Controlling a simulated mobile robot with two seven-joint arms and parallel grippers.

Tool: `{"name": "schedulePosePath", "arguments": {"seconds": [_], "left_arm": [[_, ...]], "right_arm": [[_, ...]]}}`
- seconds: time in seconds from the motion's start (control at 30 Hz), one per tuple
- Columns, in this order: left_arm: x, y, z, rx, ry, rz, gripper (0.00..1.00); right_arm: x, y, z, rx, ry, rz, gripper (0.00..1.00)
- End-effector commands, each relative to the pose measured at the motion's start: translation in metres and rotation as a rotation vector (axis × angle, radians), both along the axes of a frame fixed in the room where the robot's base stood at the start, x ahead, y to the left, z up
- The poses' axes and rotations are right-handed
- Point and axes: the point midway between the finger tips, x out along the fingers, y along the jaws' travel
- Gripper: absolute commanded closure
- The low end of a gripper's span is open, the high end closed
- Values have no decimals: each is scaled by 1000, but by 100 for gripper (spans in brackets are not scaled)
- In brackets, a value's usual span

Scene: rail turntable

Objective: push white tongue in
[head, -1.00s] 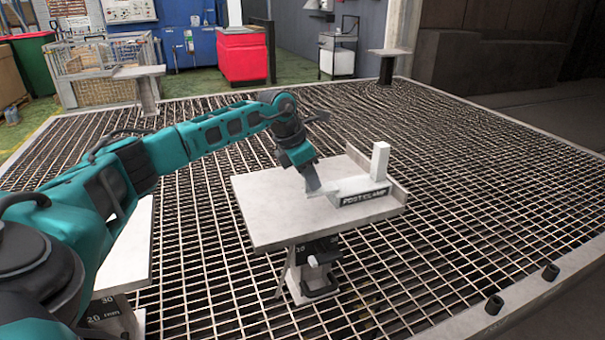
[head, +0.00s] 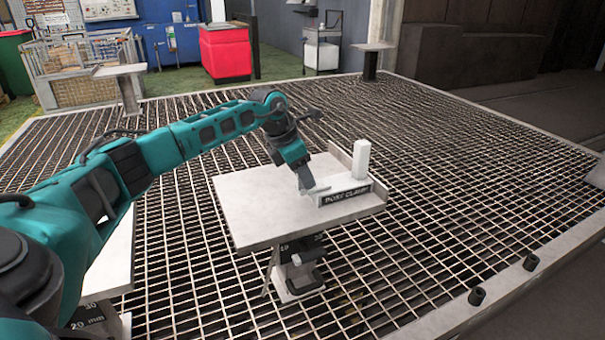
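A white block labelled "POST CLAMP" (head: 345,192) sits at the right end of a light grey table (head: 250,205), with a white upright post (head: 361,158) at its far side. A small white piece (head: 320,187), which looks like the tongue, shows at the block's left end, partly hidden by my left gripper (head: 308,188). The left gripper points down and to the right, its tip at or against this piece. Its fingers look like one narrow grey wedge, with no gap and nothing held. Whether it touches the piece is too small to tell. My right gripper is out of view.
A low grey wall (head: 352,165) runs along the table's right edge. The table's left half is clear.

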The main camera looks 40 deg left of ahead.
Motion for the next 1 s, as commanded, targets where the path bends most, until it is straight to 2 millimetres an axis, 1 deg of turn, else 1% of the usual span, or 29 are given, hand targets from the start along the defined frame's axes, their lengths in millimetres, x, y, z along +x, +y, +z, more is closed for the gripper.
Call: {"name": "schedulePosePath", "arguments": {"seconds": [0.23, 0.37, 0.47, 0.6, 0.8, 0.9, 1.0], "left_arm": [[-1, 1, 1, 1, 2, 1, 62], [-4, 4, 12, 2, 1, 2, 62], [-10, 7, 29, 1, -1, 2, 62], [-21, 13, 59, 3, -2, 2, 62], [-35, 19, 96, 1, -1, 2, 62], [-39, 21, 108, 1, -1, 2, 62], [-42, 23, 116, 0, 1, 1, 62]], "right_arm": [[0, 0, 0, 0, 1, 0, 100], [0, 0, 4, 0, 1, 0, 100], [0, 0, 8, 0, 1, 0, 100], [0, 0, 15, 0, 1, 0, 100], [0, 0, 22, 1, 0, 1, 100], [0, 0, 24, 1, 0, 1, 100], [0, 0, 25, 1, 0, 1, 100]]}}
